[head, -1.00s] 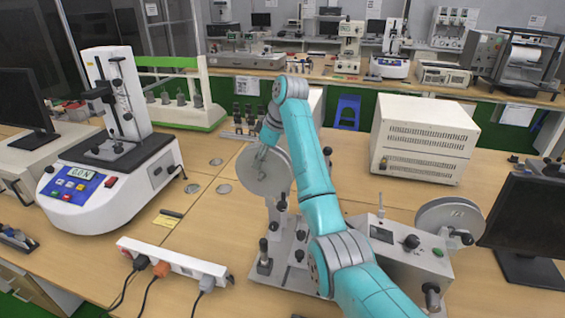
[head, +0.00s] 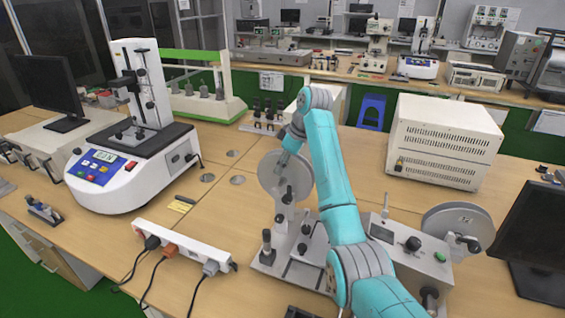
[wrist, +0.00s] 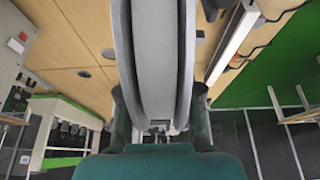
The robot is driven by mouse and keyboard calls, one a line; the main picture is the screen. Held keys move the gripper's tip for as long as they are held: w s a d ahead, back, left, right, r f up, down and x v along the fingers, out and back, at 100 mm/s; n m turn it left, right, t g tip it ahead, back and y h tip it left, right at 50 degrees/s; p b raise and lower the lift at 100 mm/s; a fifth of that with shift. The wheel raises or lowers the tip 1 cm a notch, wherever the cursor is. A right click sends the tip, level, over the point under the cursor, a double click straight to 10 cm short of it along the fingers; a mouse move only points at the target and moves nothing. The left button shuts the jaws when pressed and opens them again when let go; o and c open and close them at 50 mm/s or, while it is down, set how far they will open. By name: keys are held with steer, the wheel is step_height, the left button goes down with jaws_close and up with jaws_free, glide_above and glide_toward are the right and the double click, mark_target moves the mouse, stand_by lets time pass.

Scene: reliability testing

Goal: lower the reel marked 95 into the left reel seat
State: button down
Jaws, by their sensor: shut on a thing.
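My gripper (head: 291,150) is shut on a grey disc-shaped reel (head: 270,172), gripping it near its upper edge. The reel stands upright at the left post (head: 287,196) of the winding machine, where the left reel seat is. The post's black knob shows in front of the reel's lower part. I cannot tell whether the reel's hub touches the seat. No marking is readable on it. In the wrist view the reel (wrist: 157,60) is edge-on between my two fingers (wrist: 159,103); the seat is not visible there.
Another grey reel (head: 458,226) is mounted at the machine's right end, beside the control box (head: 408,252). A power strip (head: 185,246) with cables lies left of the machine. A force tester (head: 135,165) stands further left. A cream cabinet (head: 446,140) stands behind. Bare table lies between.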

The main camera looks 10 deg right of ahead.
mark_target(283, 174)
steer(key=shift+f, duration=0.1)
stand_by(0.7)
steer(key=shift+f, duration=0.85)
steer(key=shift+f, duration=1)
stand_by(0.5)
steer(key=shift+c, duration=0.7)
jaws_free()
